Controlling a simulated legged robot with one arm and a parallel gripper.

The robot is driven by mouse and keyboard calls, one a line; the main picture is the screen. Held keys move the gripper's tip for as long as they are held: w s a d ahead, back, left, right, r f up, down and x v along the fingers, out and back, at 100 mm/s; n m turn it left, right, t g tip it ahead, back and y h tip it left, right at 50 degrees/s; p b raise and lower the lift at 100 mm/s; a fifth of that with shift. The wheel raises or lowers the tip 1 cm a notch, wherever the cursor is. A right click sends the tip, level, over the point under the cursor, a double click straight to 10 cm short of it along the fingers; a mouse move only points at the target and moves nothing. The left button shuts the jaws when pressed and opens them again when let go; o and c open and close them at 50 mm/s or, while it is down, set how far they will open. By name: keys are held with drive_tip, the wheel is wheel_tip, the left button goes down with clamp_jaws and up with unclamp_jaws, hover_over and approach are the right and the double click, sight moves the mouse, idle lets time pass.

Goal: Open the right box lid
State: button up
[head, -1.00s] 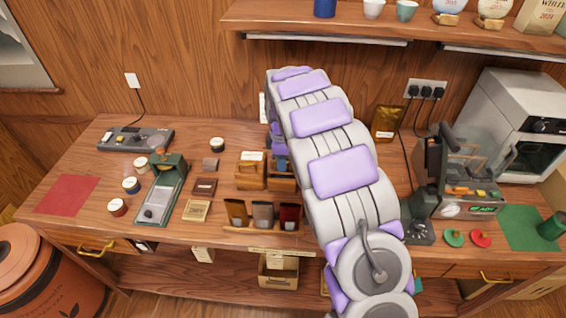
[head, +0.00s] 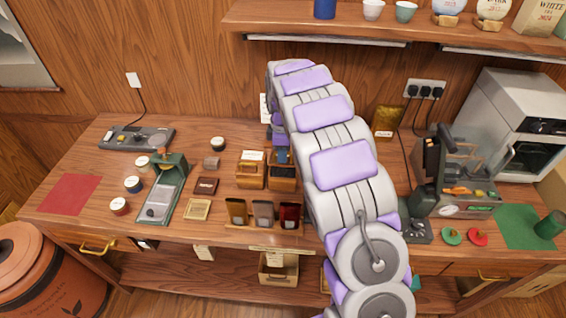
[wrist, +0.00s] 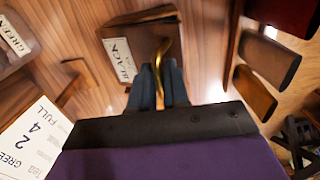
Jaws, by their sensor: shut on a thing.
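Two small wooden boxes stand side by side at mid-table. The left box (head: 250,176) has a pale label on top. The right box (head: 283,184) is partly behind my arm, and its upper part looks dark. In the wrist view, a brown panel (wrist: 150,42) with a label reading BLACK carries a curved gold handle (wrist: 162,52). My gripper (wrist: 159,75) is shut on this handle. I cannot tell how far the lid is raised.
Several pouches (head: 263,212) stand in a rack in front of the boxes. A green-based press (head: 160,195) is to the left, and a machine (head: 455,180) stands to the right. A shelf (head: 420,38) hangs above. A printed card (wrist: 30,135) shows close by in the wrist view.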

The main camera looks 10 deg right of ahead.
drive_tip(key=shift+o, duration=0.4)
drive_tip(key=shift+w+d+r+p, duration=0.35)
drive_tip(key=shift+w+r+p, duration=0.3)
drive_tip(key=shift+w, duration=0.25)
drive_tip(key=shift+c, duration=0.4)
drive_tip(key=shift+w+d+r+p, duration=0.25)
drive_tip(key=shift+w+r+p, duration=0.15)
drive_tip(key=shift+w+p, duration=0.15)
drive_tip(key=shift+w+d, duration=0.15)
drive_tip(key=shift+w, duration=0.25)
drive_tip(key=shift+w+r, duration=0.1)
